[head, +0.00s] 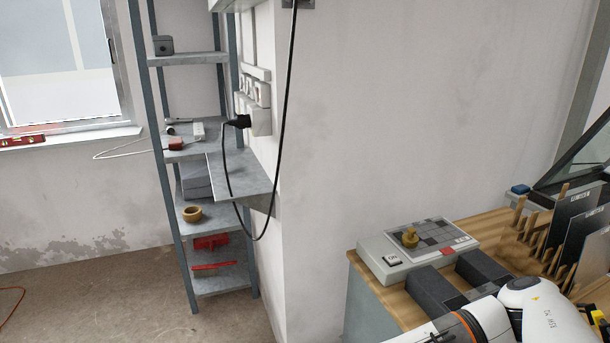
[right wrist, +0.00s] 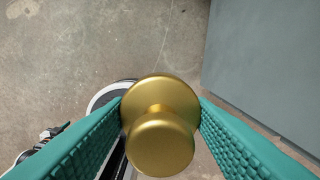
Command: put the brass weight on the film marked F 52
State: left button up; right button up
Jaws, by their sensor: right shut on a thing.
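My right gripper (right wrist: 160,108) has its two teal ribbed fingers shut on a brass weight (right wrist: 160,145), a round knob with a wider disc, held above the floor in the right wrist view. My left gripper is not in view.
The device and rack stand on a wooden-topped bench (head: 455,272), with dark blocks (head: 482,268) between them. A metal shelf (head: 205,145) stands at the left, and a black cable (head: 284,130) hangs by the wall. A grey-blue side (right wrist: 270,60) fills the wrist view's right.

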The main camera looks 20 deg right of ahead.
aim_at(451, 231)
jog(key=i+j+z, duration=0.1)
jog(key=i+z, duration=0.2)
jog(key=z, duration=0.15)
jog(key=i+j+z, duration=0.15)
jog(key=z, duration=0.3)
jog(key=i+j+z, duration=0.55)
jog(key=z, duration=0.3)
jog(key=j, duration=0.1)
